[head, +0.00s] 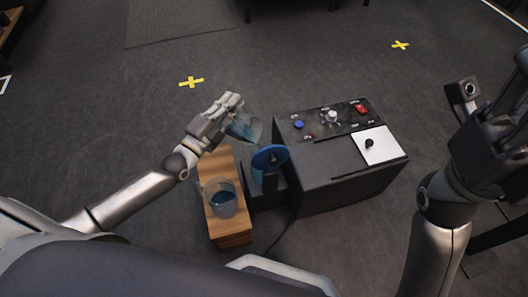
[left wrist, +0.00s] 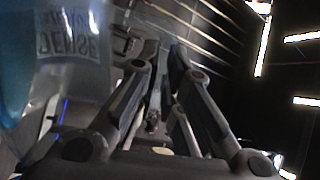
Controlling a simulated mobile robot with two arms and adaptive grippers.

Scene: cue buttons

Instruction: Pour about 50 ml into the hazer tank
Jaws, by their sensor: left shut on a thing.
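My left gripper (head: 232,108) is shut on a clear, blue-tinted container (head: 245,127). The container is held in the air, tilted, above and slightly left of a round blue piece (head: 270,158) on the small dark tank (head: 264,190) at the machine's left side. In the left wrist view the container (left wrist: 75,60) fills the left edge, with blue inside and reversed lettering on its wall. No stream of liquid can be made out. A clear vessel with blue liquid (head: 223,202) stands on a wooden block (head: 232,232). My right gripper (head: 505,130) is at the right edge, its fingers unclear.
The black machine (head: 335,178) has a top panel with a blue button (head: 298,124), a white knob (head: 332,116), a red switch (head: 361,107) and a white plate with a black knob (head: 379,146). A cable lies on the floor in front. Yellow crosses mark open floor behind.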

